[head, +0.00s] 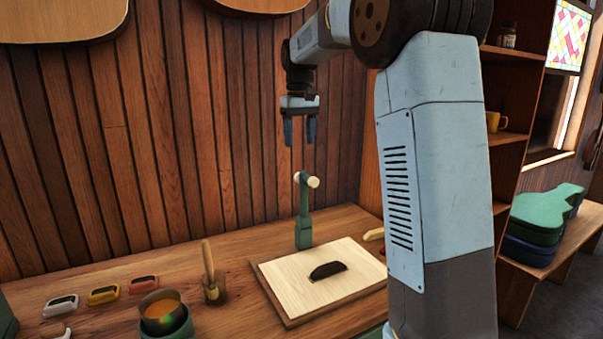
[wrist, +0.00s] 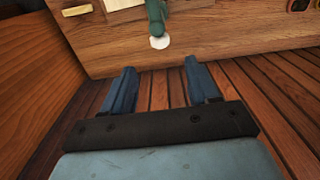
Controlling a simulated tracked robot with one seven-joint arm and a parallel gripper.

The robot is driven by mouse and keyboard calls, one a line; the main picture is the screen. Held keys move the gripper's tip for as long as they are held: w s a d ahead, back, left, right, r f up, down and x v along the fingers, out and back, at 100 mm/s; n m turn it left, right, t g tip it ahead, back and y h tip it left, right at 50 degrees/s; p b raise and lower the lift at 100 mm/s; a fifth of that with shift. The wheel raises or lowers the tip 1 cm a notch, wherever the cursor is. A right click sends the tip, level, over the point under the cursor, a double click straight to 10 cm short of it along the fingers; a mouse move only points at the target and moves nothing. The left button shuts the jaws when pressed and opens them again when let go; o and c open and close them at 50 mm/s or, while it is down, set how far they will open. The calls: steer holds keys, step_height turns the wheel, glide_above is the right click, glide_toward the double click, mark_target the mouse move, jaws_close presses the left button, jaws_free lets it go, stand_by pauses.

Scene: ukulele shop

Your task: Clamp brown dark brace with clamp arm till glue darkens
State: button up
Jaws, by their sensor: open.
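The dark brown brace (head: 327,270) lies on a pale wooden board (head: 290,290) on the workbench. The green clamp arm (head: 304,215) stands upright at the board's back edge, with a cream knob at its top; its head is raised well above the brace. The clamp arm also shows at the top of the wrist view (wrist: 156,14), with its pale round end towards me. My gripper (head: 300,142) hangs above the clamp arm, fingers down, open and empty, touching nothing. In the wrist view my two blue fingers (wrist: 160,85) are spread apart. Any glue under the brace is too small to tell.
On the bench's left stand a pot of amber liquid (head: 162,310), a brush in a glass jar (head: 213,287) and several small coloured trays (head: 103,294). A plank wall (head: 200,150) rises behind.

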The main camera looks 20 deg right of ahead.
step_height(320, 180, down, 11)
steer(key=shift+r, duration=0.15)
stand_by(0.4)
jaws_close()
stand_by(0.4)
